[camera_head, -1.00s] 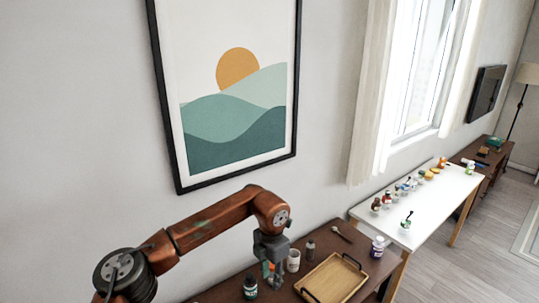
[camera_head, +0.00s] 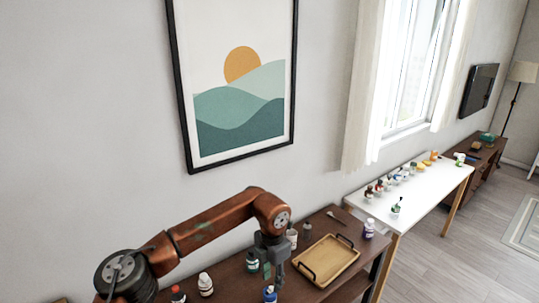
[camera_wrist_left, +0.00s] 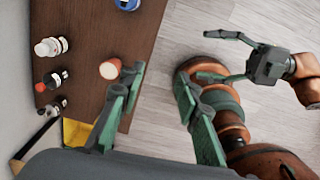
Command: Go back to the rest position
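My left gripper (camera_head: 274,262) hangs fingers down at the end of my orange arm, by the brown table in the head view. In the left wrist view its green-padded fingers (camera_wrist_left: 160,80) are spread with nothing between them. My right gripper (camera_wrist_left: 206,56) shows at the upper right of the left wrist view, fingers apart and empty, over the floor. It does not show in the head view.
The brown table (camera_head: 230,287) carries a wooden tray (camera_head: 328,260) with dark handles, a white-capped bottle (camera_head: 205,285) and several other bottles. A white table (camera_head: 425,202) with small bottles stands beyond. Open floor (camera_head: 440,270) lies to the right.

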